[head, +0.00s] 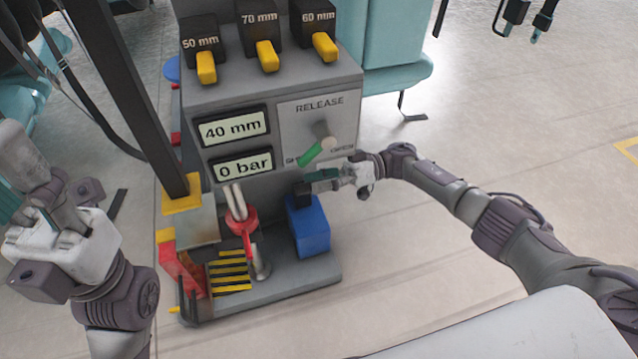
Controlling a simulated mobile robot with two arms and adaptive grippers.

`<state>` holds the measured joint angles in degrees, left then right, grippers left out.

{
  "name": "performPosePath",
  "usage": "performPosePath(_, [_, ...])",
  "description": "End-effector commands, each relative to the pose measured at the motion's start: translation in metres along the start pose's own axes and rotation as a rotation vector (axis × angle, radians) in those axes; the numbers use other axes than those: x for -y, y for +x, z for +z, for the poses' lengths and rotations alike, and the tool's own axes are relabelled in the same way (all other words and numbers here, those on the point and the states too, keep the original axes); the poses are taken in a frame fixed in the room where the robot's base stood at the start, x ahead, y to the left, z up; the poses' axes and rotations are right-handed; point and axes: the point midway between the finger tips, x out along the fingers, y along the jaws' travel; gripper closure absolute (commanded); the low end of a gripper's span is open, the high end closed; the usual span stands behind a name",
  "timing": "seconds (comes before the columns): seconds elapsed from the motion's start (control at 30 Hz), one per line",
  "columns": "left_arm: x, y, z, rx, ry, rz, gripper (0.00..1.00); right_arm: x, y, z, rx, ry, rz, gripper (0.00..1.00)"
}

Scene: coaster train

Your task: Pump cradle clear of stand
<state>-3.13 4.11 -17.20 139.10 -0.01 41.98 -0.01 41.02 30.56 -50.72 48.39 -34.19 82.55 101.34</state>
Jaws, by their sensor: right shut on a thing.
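The grey stand (330,75) rises in the middle of the head view on a flat base. Its displays read 40 mm and 0 bar. A RELEASE panel (340,110) carries a knob with a green handle (310,155). Low on the base are a red piece around pale rods (240,222), a black-and-yellow striped plate (230,275) and a red bracket (180,268). My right gripper (312,186) is shut on a small dark piece (301,189) at the top of a blue block (310,228). My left gripper (50,235) is at the left; its fingertips are unclear.
Black blocks with yellow tabs, marked 50, 70 and 60 mm, top the stand (265,45). A dark post (130,85) slants down to a yellow foot beside it. Teal seats (395,65) stand behind. The floor (520,130) at the right is clear.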

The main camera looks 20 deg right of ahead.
Motion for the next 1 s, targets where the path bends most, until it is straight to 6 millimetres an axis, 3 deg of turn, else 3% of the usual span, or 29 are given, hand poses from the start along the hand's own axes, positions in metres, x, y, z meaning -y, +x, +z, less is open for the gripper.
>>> performPosePath(0.3, [0.0, 0.0, 0.0, 0.0, 0.0, 0.0, 0.6, 0.001, 0.003, 0.003, 0.002, 0.012, -0.006, 0.96])
performPosePath(0.33, [0.0, 0.0, 0.0, 0.0, -0.001, 0.0, 0.6, 0.001, 0.003, 0.003, 0.002, 0.012, -0.006, 0.28])
performPosePath(0.47, [0.0, 0.0, 0.0, 0.001, -0.001, 0.0, 0.6, 0.0, 0.003, 0.002, 0.002, 0.01, -0.004, 0.09])
performPosePath(0.83, [0.0, 0.0, 0.0, 0.004, 0.001, 0.0, 0.6, 0.0, -0.002, 0.001, 0.001, 0.005, 0.0, 0.09])
performPosePath(1.0, [0.0, 0.0, 0.0, 0.003, 0.0, 0.0, 0.6, -0.001, -0.024, 0.0, 0.001, 0.005, 0.002, 0.09])
